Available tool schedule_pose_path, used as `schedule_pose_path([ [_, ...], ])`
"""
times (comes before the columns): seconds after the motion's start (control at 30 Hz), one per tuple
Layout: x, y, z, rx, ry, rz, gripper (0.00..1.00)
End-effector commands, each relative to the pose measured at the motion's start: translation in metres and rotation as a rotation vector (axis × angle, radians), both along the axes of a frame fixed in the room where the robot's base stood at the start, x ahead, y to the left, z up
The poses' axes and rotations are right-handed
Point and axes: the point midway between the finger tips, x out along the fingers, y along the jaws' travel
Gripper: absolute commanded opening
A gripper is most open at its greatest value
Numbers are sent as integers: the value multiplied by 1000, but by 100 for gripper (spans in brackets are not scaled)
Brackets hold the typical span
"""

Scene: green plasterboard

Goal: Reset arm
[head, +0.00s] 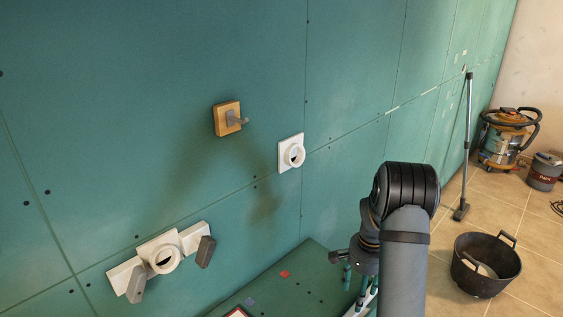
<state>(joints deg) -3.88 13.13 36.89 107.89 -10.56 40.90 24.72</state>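My grey and black arm (404,250) rises from the bottom right and bends over at a black joint. Its far end points down toward a dark green surface (315,262) at the foot of the wall. My gripper (354,262) is small and dark there, partly hidden by my own arm. Its fingers do not show clearly, so I cannot tell whether it is open or shut. I see nothing clearly held. Narrow teal and white pieces (363,290) show just below it, and I cannot tell whether they touch it.
The green wall carries a wooden plate with a grey peg (227,119), a white round fitting (291,152) and a wider white fitting with grey handles (160,257). A black bucket (484,266), a vacuum cleaner (507,140) and a paint can (545,172) stand on the tiled floor.

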Motion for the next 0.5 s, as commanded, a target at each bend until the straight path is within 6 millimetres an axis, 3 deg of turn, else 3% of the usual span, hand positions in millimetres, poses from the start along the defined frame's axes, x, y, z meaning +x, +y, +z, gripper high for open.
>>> schedule_pose_path([
  [0.07,1,-1,19,-1,-6,-1,56],
  [0.1,-1,0,17,1,2,-2,56],
  [0.5,-2,0,-75,1,6,0,56],
])
